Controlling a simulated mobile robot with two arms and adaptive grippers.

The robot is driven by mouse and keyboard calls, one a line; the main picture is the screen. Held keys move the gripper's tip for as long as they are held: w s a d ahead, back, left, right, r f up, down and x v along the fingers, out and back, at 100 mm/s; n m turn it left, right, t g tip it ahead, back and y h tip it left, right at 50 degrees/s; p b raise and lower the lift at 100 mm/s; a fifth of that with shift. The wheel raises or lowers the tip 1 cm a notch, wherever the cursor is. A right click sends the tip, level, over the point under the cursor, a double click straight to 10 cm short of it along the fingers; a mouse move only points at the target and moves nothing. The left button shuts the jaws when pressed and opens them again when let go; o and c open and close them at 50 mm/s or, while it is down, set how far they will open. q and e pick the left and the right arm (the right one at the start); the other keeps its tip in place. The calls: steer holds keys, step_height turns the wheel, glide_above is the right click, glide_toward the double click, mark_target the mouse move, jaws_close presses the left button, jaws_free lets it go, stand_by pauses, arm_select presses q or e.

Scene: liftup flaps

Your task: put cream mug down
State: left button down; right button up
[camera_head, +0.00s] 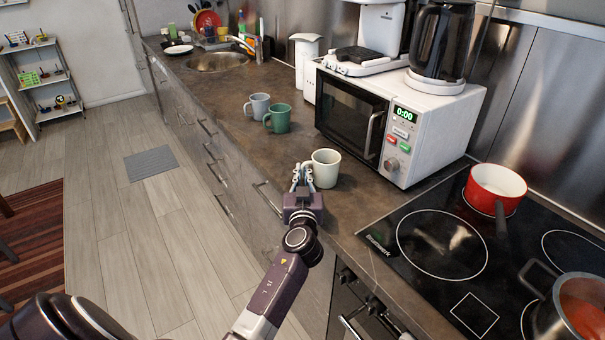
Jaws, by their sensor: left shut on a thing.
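The cream mug (325,170) is upright at the front edge of the dark countertop (262,150), in front of the microwave. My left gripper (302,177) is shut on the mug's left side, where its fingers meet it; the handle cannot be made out. The mug's base is at or just above the counter surface; I cannot tell whether it touches. My right gripper is not in view.
A green mug (278,119) and a grey-blue mug (257,106) stand on the counter farther back. The microwave (398,122) is behind the cream mug. A stove (440,243) with a red pot (495,188) lies to the right.

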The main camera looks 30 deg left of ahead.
arm_select(q)
steer(key=shift+r, duration=0.2)
steer(key=shift+f, duration=0.1)
steer(key=c, duration=2.6)
jaws_free()
steer(key=shift+f, duration=0.15)
steer(key=o, duration=0.5)
